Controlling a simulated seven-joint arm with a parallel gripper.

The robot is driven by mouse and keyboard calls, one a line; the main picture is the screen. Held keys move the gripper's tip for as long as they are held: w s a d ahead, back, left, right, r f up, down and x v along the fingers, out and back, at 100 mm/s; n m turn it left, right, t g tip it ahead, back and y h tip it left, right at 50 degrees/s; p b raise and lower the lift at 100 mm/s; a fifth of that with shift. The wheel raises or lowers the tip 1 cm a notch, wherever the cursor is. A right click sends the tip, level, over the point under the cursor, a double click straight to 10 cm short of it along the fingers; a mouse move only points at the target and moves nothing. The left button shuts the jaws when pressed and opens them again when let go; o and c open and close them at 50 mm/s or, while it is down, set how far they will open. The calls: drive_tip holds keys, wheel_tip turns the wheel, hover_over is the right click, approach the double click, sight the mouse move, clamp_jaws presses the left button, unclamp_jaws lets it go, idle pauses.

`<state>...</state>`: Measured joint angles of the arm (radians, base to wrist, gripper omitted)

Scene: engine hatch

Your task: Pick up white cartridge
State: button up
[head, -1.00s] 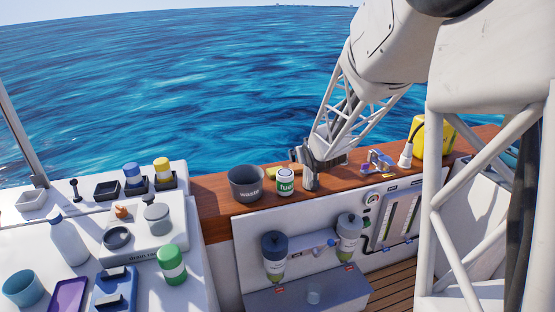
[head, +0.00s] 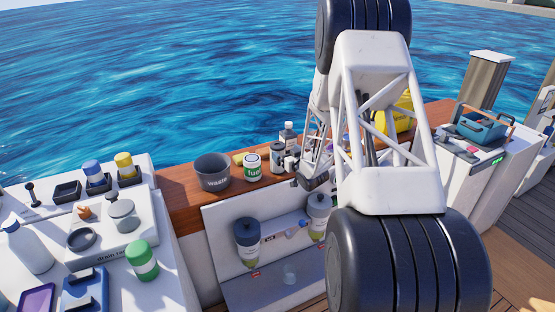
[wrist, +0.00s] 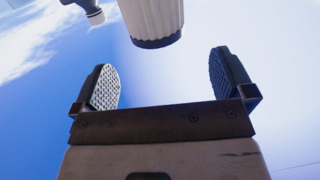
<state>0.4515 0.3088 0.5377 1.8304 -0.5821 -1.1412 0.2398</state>
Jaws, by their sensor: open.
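A white ribbed cylinder with a dark rim, which looks like the white cartridge (wrist: 152,18), shows at the top centre of the wrist view, cut off by the frame edge. My gripper (wrist: 168,78) is open and empty, with its two dark textured pads wide apart. The cylinder is beyond the fingertips, in line with the gap between them, and nothing touches it. In the head view my gripper (head: 312,181) is low over the front edge of the wooden ledge, right of the fuel can; I cannot surely pick out the cartridge there.
Two dark-capped filters (head: 247,240) hang on the panel below. A crowded white counter is at the left.

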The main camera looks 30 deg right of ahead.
sight(278, 145)
drive_tip(key=shift+d+f, duration=0.3)
drive_tip(key=shift+f, duration=0.3)
drive_tip(key=shift+w, duration=0.1)
drive_tip(key=shift+w+a, duration=0.1)
drive_tip(key=shift+w, duration=1.1)
drive_tip(key=shift+w, duration=0.15)
drive_tip(key=shift+w+a+r, duration=0.1)
drive_tip(key=shift+w+a, duration=0.1)
drive_tip(key=shift+w, duration=1.05)
drive_tip(key=shift+w+a, duration=0.15)
drive_tip(key=shift+w, duration=1.05)
drive_tip(key=c, duration=1.3)
drive_tip(key=shift+r, duration=0.1)
